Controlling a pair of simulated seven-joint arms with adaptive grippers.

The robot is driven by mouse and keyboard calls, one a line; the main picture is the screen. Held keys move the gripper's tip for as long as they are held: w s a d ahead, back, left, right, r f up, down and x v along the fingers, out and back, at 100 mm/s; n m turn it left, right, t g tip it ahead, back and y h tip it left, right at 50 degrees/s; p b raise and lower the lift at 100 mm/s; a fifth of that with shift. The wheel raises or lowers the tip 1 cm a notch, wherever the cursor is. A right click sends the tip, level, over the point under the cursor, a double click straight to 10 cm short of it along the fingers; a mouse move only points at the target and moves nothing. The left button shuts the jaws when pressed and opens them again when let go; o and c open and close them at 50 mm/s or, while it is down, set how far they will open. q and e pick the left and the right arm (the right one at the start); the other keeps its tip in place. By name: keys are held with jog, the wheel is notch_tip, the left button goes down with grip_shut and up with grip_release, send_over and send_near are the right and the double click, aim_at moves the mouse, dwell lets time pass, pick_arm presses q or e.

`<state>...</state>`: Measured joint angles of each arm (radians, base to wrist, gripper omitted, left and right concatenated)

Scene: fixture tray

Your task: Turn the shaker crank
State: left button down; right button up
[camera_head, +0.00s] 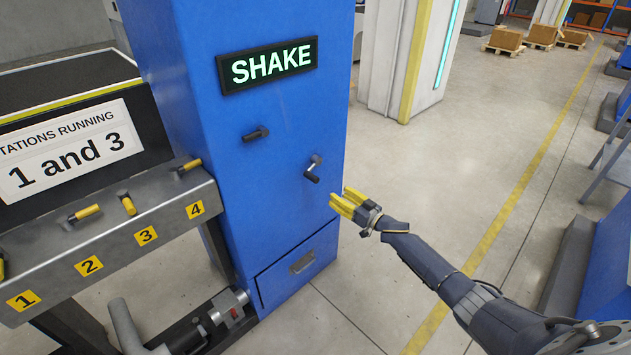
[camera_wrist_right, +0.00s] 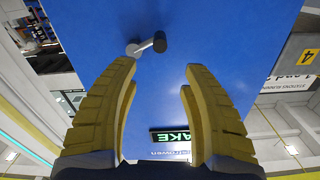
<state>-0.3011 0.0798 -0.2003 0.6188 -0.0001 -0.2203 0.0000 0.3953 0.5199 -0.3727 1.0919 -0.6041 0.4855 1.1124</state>
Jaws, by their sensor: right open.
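The shaker is a tall blue cabinet (camera_head: 245,165) with a lit SHAKE sign (camera_head: 268,64) on its front. A small crank (camera_head: 313,169) with a metal hub and dark handle is on the right part of that face. The crank also shows in the right wrist view (camera_wrist_right: 146,44), beyond the fingertips. My right gripper (camera_head: 349,201) has yellow fingers and is open and empty, just right of and below the crank. In the right wrist view its fingers (camera_wrist_right: 160,75) are spread apart, not touching the crank. My left gripper is not in view.
A dark knob or handle (camera_head: 256,134) sits left of the crank on the same face. A drawer (camera_head: 300,263) is below. A grey panel (camera_head: 110,235) with several numbered yellow-handled levers stands at the left. The floor (camera_head: 400,170) to the right is mostly clear.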

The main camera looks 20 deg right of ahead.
aim_at(317, 181)
jog(key=x, duration=1)
jog(key=shift+w+a, duration=0.1)
jog(key=shift+w, duration=0.1)
jog(key=shift+w+a, duration=0.1)
jog(key=shift+w, duration=0.35)
jog(key=shift+w+a, duration=0.4)
jog(key=shift+w, duration=0.2)
jog(key=shift+w, duration=0.1)
grip_shut()
